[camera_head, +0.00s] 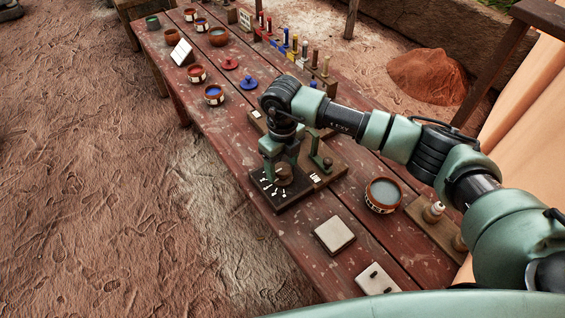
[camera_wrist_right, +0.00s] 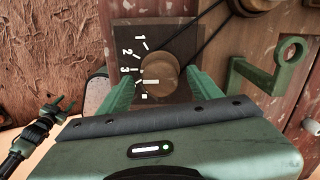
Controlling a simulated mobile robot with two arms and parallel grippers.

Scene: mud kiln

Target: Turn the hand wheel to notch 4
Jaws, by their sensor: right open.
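The hand wheel (camera_wrist_right: 160,72) is a round wooden knob on a dark plate (camera_head: 273,198) at the table's near edge. White numerals 1, 2 and 3 curve along its left side in the right wrist view. A white line shows on or beside the knob's lower left; what it points at is unclear. My right gripper (camera_head: 280,157) is over the wheel, pointing down. Its open fingers (camera_wrist_right: 161,78) stand on either side of the knob; I cannot tell whether they touch it. A small green and black arm end (camera_wrist_right: 55,108), probably my left gripper, shows at far left.
A green bracket (camera_wrist_right: 270,66) stands right of the wheel, and dark cords run from the plate. A bowl of grey liquid (camera_head: 383,194) and a pale tile (camera_head: 334,234) are close by. Paint pots and a row of coloured pegs (camera_head: 295,47) fill the far table.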

